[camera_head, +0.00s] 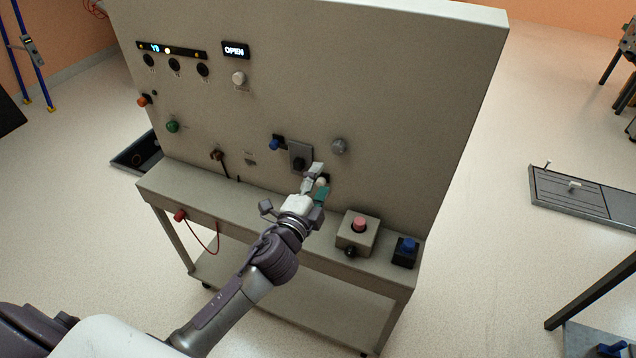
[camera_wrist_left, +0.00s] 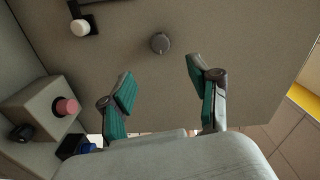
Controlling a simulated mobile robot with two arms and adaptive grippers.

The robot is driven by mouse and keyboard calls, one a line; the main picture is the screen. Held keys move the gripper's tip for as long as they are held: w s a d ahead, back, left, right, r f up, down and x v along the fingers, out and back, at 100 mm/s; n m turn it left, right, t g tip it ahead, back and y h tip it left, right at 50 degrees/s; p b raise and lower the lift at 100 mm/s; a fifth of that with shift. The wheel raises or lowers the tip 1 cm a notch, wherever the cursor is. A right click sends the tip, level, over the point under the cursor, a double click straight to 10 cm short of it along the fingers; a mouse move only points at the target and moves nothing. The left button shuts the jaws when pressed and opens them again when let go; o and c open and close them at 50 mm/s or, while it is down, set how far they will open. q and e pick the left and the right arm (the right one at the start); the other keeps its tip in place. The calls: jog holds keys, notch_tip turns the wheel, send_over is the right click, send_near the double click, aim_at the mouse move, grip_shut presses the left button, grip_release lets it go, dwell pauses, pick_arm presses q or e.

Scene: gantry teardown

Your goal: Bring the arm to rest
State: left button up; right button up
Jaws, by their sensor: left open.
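My left arm (camera_head: 245,285) reaches from the lower left of the head view toward the upright grey panel (camera_head: 420,60). My left gripper (camera_head: 320,181) is in front of the panel's lower middle, above the ledge. In the left wrist view the gripper (camera_wrist_left: 160,88) is open, its two green-padded fingers apart with nothing between them. A round grey knob (camera_wrist_left: 160,43) shows on the panel beyond the fingertips; in the head view a grey knob (camera_head: 338,146) is just above and right of the gripper. My right gripper is not in view.
A box with a red button (camera_head: 359,224) and a blue-topped black block (camera_head: 404,252) stand on the ledge right of the gripper. A red plug (camera_head: 180,215) with a cord is on the ledge's left. Floor right of the panel is open up to a grey tray (camera_head: 570,192).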

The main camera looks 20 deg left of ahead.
pick_arm(q)
jog(key=shift+s, duration=0.25)
jog(key=shift+f, duration=0.1)
jog(key=s+a+f+n+g+b, duration=0.1)
jog(key=s+f+n+g, duration=0.3)
jog(key=f, duration=0.9)
jog(key=s+a+f+g+b, duration=0.15)
jog(key=s+f, duration=0.35)
jog(key=f, duration=0.8)
jog(key=s+a+f+n+g, duration=0.1)
jog(key=s+f+n+g, duration=0.3)
jog(key=f, duration=0.9)
jog(key=s+f+n+g, duration=0.2)
jog(key=s+f, duration=0.4)
jog(key=s, duration=0.5)
jog(key=s+f+n+g+b, duration=0.1)
jog(key=s+f+g, duration=0.2)
jog(key=s+f, duration=0.4)
jog(key=s+f+n+g, duration=0.2)
jog(key=s+f, duration=0.5)
jog(key=s, duration=1)
jog(key=shift+s+f+n+y+b, duration=0.25)
jog(key=shift+n+y+b, duration=0.05)
jog(key=shift+b, duration=0.1)
jog(key=shift+g, duration=0.25)
